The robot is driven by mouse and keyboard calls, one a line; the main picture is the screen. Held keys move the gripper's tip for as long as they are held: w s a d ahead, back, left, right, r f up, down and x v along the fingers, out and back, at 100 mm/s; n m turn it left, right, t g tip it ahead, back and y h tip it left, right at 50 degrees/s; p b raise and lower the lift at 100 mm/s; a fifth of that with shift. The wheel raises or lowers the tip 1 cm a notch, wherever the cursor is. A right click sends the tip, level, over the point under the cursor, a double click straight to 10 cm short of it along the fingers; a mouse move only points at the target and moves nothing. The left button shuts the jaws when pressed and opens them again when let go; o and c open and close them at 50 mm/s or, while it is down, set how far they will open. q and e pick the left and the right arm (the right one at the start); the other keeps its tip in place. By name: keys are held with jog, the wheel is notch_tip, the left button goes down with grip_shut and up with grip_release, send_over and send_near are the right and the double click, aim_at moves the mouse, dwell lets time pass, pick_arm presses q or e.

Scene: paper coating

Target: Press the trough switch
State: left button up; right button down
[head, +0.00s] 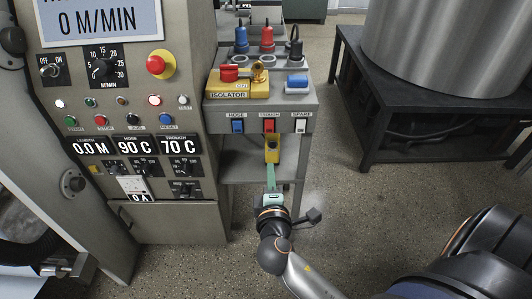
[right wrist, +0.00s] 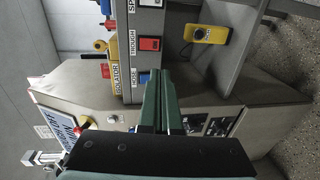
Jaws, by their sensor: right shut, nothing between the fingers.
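The trough switch is a red rocker (head: 269,125) under the TROUGH label, on the front of the grey switch box, between the blue hose switch (head: 237,126) and the white spare switch (head: 300,126). My right gripper (head: 270,168) is shut and empty, with its green fingers below the red switch in the head view and apart from it. In the right wrist view the red trough switch (right wrist: 150,43) shows unobstructed beyond the fingertips (right wrist: 161,74), which overlap the area beside the blue switch (right wrist: 144,77). My left gripper is out of view.
A yellow device (head: 272,150) hangs just below the trough switch, near my fingertips. The yellow isolator (head: 237,86) and several connectors are on top of the box. A control panel (head: 125,140) stands left. A dark stand (head: 385,100) with a large metal drum is right; floor between is clear.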

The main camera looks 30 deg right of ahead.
aim_at(269, 132)
jog(key=shift+r, duration=0.3)
jog(key=shift+d, duration=0.1)
jog(key=b+x, duration=0.2)
jog(key=x, duration=1.1)
jog(key=shift+w+d, duration=0.3)
jog(key=shift+w, duration=0.15)
jog(key=shift+b, duration=0.35)
